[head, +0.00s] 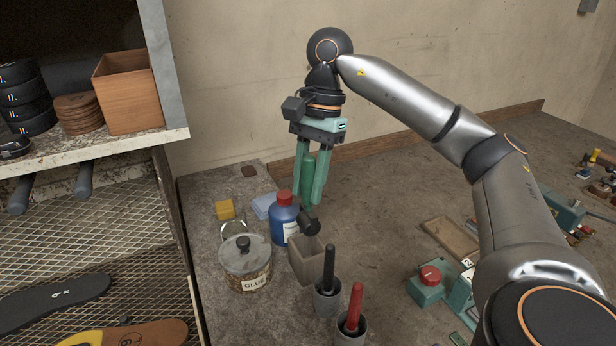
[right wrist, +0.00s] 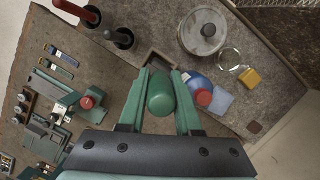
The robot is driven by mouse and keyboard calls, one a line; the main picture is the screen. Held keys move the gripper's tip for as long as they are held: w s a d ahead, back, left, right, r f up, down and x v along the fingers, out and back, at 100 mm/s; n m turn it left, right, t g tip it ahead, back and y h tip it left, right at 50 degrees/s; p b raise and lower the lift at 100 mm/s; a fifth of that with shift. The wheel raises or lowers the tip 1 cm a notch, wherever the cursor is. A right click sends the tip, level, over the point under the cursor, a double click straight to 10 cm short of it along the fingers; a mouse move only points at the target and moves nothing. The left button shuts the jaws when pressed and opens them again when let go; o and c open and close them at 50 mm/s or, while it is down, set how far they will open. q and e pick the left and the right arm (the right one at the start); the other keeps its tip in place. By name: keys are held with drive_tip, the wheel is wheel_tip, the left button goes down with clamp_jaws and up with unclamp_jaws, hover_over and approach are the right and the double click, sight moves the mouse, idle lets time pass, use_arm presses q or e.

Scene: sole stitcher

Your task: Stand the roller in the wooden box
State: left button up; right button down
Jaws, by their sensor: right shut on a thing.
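My right gripper (head: 312,180) points down over the bench and is shut on the roller's green handle (head: 308,172). The handle also shows between the fingers in the right wrist view (right wrist: 160,95). A dark part (head: 309,224) below the fingers seems to be the roller's lower end. A small open grey-brown box (head: 301,266) stands on the bench just below and in front of the roller. In the right wrist view its rim (right wrist: 150,58) shows beyond the handle. The roller looks above the box, not in it. My left gripper is not in view.
A blue bottle (head: 283,222) with a red cap stands close beside the box. A glue jar (head: 245,262) and black-handled (head: 328,285) and red-handled (head: 353,315) tools in cups are near. An orange-brown wooden box (head: 130,92) sits on the left shelf.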

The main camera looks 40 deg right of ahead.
sight(310, 210)
drive_tip(key=shift+f+b, duration=3.35)
drive_tip(key=shift+f, duration=0.95)
drive_tip(key=c, duration=0.5)
unclamp_jaws()
drive_tip(key=p+v, duration=0.1)
drive_tip(key=v, duration=0.4)
drive_tip(key=shift+w+r, duration=0.1)
drive_tip(key=p+v, duration=0.5)
drive_tip(key=v, duration=0.2)
drive_tip(key=shift+r, duration=0.2)
